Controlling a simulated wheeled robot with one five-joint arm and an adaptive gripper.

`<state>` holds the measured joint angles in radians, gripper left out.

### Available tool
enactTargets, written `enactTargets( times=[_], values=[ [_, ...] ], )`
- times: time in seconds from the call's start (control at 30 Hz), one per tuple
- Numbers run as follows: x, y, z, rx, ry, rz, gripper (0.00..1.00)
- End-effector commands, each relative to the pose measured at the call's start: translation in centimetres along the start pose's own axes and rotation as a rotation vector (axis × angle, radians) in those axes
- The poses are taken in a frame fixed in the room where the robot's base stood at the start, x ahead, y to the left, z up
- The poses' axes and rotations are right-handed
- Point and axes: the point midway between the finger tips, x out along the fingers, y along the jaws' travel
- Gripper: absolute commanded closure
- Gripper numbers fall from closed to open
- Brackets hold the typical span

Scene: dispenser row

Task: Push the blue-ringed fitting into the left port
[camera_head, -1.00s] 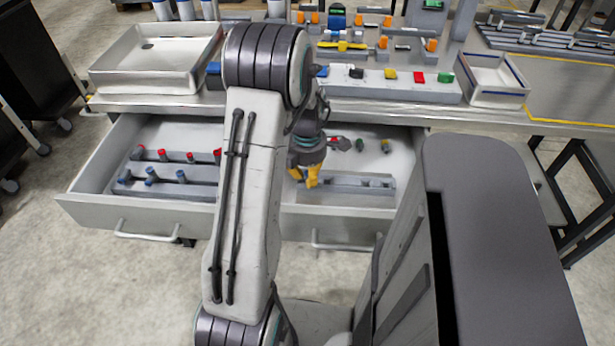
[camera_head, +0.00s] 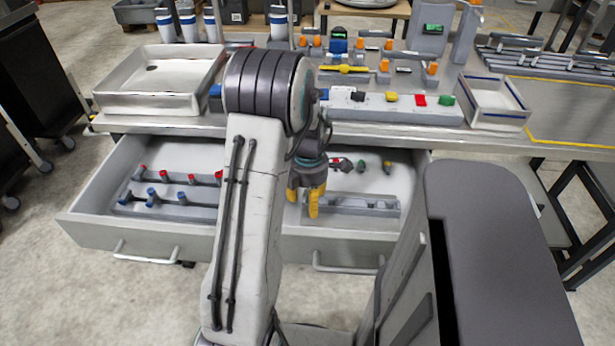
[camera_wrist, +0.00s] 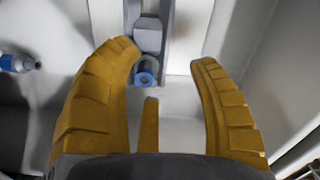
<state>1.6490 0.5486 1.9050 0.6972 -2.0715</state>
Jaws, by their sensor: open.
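My gripper (camera_head: 313,200) has yellow fingers and hangs over the right part of the open drawer (camera_head: 90,232). In the wrist view my gripper (camera_wrist: 164,62) is open, its fingers spread and nothing held. A blue ring (camera_wrist: 145,79) shows between the fingertips, nearer the left finger, at the end of a grey holder (camera_wrist: 150,35); the fingers look apart from it. Another blue-ringed fitting (camera_wrist: 17,63) is at the left edge. In the head view, blue-ringed fittings (camera_head: 150,194) stand in the drawer's left rack. I cannot tell which opening is the left port.
Red-topped fittings (camera_head: 164,175) stand behind the blue ones. A grey rack (camera_head: 350,206) lies beside my gripper. On the bench are a white tray (camera_head: 103,98), a strip with coloured blocks (camera_head: 440,115) and a small blue-rimmed bin (camera_head: 495,118). Drawer walls surround my gripper.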

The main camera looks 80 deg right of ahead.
Motion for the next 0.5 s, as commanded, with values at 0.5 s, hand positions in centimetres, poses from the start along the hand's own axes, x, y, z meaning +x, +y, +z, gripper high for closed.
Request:
enactTargets(
  times=[0.5],
  values=[
    [-8.8,0.3,-0.1,-0.007,-0.010,0.019,0.44]
  ],
)
